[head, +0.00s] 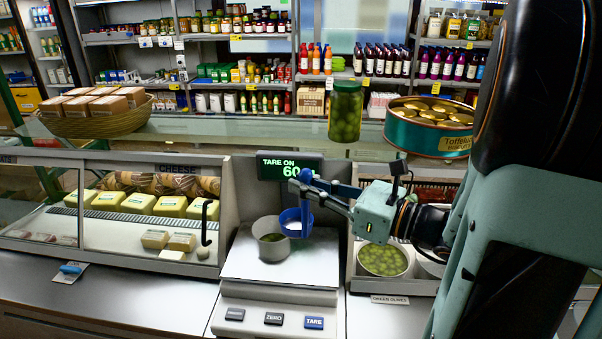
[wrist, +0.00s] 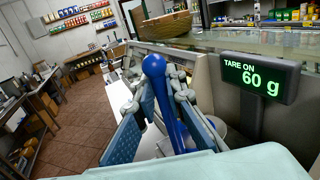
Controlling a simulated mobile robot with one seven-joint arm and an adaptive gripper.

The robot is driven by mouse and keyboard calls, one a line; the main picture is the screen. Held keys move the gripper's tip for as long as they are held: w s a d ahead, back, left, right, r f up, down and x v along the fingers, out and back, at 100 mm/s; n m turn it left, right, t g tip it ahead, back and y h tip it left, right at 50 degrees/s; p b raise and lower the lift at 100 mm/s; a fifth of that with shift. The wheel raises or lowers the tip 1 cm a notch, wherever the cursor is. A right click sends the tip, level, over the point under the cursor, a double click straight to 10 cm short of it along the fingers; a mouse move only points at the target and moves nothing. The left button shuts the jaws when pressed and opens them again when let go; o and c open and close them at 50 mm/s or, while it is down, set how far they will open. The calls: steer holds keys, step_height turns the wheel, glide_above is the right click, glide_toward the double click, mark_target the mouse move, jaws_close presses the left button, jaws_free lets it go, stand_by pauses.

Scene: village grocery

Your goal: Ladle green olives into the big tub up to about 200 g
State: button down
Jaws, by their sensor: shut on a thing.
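My gripper (head: 308,187) is shut on the blue ladle (head: 296,216), which hangs upright. The wrist view shows its blue handle (wrist: 158,85) between the fingers (wrist: 160,110). The ladle's bowl is over the right rim of the grey tub (head: 271,251); no olives show in the bowl, and whether it touches the rim I cannot tell. The tub stands on the scale plate (head: 240,262) with a few green olives (head: 271,238) at its bottom. The scale display (head: 290,167) reads "TARE ON 60", and in the wrist view the display (wrist: 258,82) reads 60 g.
A round pan of green olives (head: 383,260) sits in the well right of the scale, with another pan (head: 430,266) partly hidden by my arm. A glass cheese case (head: 140,215) stands left. An olive jar (head: 345,110) and biscuit tin (head: 428,140) stand on the glass shelf behind.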

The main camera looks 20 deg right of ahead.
steer(key=s+b, duration=0.2)
steer(key=s, duration=0.5)
steer(key=shift+s+a+b, duration=0.2)
steer(key=shift+s+b, duration=0.1)
stand_by(1.6)
stand_by(1.2)
